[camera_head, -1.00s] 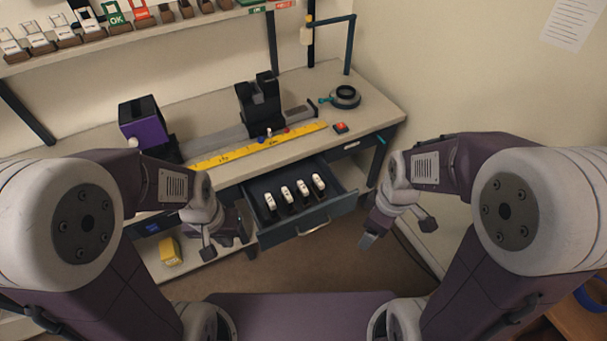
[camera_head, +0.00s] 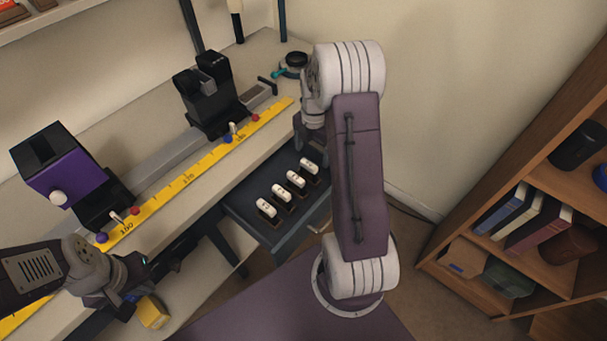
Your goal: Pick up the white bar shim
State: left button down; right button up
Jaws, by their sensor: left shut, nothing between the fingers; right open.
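Several white labelled pieces stand in a row in dark holders in the open drawer (camera_head: 233,203). The nearest is a white piece (camera_head: 266,207), and the farthest is another white piece (camera_head: 309,166). Their markings are too small to tell which is the white bar shim. My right gripper (camera_head: 311,142) is open, over the far end of the drawer near the farthest piece; its fingers are partly hidden by my arm. My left gripper (camera_head: 128,304) is shut and empty at the lower left, in front of the bench edge.
The bench carries a rail with a yellow ruler (camera_head: 187,180), a purple box unit (camera_head: 62,170), a black clamp block (camera_head: 207,95) and a round ring stand (camera_head: 292,62). A yellow object (camera_head: 152,312) is below. A bookshelf (camera_head: 480,240) stands at the right.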

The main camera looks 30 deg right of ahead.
aim_at(309, 164)
jog(key=shift+w+a+f, duration=0.1)
jog(key=shift+a, duration=0.05)
jog(key=f, duration=0.2)
jog(key=f+b, duration=0.1)
jog(key=shift+w+a+f, duration=0.2)
jog(key=shift+a+f, duration=0.05)
jog(key=shift+f, duration=0.1)
jog(key=shift+d, duration=0.1)
notch_tip(309, 164, down, 5)
jog(key=shift+f+b, duration=0.1)
jog(key=shift+b, duration=0.6)
jog(key=shift+c, duration=0.6)
jog(key=c, duration=1.3)
